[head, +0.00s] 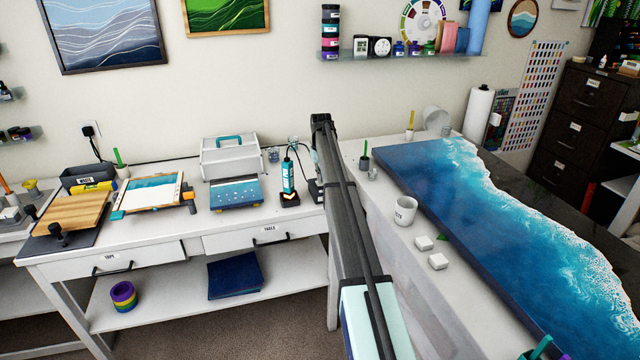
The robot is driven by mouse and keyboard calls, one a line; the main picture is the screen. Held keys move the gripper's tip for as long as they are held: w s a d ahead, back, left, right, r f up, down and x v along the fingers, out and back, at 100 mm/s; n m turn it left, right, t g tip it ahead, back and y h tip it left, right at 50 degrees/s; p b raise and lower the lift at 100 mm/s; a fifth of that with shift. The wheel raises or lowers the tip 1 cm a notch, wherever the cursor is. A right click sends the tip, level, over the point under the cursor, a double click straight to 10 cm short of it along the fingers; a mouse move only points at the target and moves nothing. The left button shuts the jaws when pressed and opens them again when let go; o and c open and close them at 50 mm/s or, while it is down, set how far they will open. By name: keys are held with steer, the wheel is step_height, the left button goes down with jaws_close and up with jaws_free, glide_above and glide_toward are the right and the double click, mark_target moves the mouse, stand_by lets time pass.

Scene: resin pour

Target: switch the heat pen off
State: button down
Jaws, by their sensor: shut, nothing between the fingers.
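The heat pen (288,176) is teal and black. It stands upright in a small dark holder (289,200) near the right end of the white worktable in the head view. An orange glow shows low on the holder. Its switch is too small to make out. My dark arm rises from the bottom of the view and passes just right of the pen. My gripper cannot be made out; the arm hides the space behind it. A small dark item (316,190) shows partly beside the arm, and I cannot tell what it is.
A blue dotted panel (236,194) and a white toolbox (231,157) stand left of the pen. A framed ocean piece (150,194) is farther left. Right of my arm, a bench holds a white cup (405,210) and a large blue resin slab (470,215).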

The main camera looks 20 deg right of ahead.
mark_target(321, 184)
steer(key=shift+f, duration=0.7)
stand_by(0.3)
steer(key=shift+r, duration=0.1)
steer(key=shift+r+p, duration=1.2)
steer(key=shift+r, duration=2.2)
